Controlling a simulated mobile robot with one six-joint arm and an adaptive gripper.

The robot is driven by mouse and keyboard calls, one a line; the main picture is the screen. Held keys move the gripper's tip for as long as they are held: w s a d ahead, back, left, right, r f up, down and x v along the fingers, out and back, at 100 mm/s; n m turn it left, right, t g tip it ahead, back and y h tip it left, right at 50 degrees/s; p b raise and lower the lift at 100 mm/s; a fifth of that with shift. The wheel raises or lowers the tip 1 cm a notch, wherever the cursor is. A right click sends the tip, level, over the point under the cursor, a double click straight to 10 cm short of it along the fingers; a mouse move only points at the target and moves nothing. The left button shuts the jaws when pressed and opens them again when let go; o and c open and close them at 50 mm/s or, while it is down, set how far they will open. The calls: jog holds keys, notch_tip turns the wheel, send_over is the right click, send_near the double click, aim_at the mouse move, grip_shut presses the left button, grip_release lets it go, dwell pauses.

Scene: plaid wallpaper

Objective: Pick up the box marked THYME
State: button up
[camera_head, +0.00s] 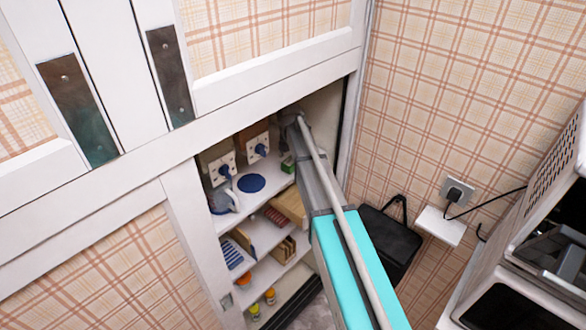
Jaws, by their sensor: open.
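No label reading THYME can be made out in the camera_head view. A small green item (288,164) stands on the upper shelf of the open cupboard, right beside my arm. It may be a box, but it is too small to read, and my arm may cover part of it. My arm reaches up into the cupboard's right side, and its far joint is near the top of the opening. My gripper is not visible; it seems hidden by the arm or the cupboard, so its distance from the green item cannot be told.
The upper shelf holds a blue disc (251,183), a pale jug (222,199) and two socket-like plates with blue plugs (257,149). Lower shelves (245,269) hold a wooden rack, a striped item and small jars. A black bag (390,240) and a white appliance (530,240) are at right.

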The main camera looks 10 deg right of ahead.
aim_at(290, 161)
jog(key=shift+f+b, duration=0.45)
jog(key=shift+f, duration=0.3)
jog(key=c, duration=1.1)
jog(key=shift+r, duration=0.15)
notch_tip(290, 161, up, 10)
jog(key=p, duration=1)
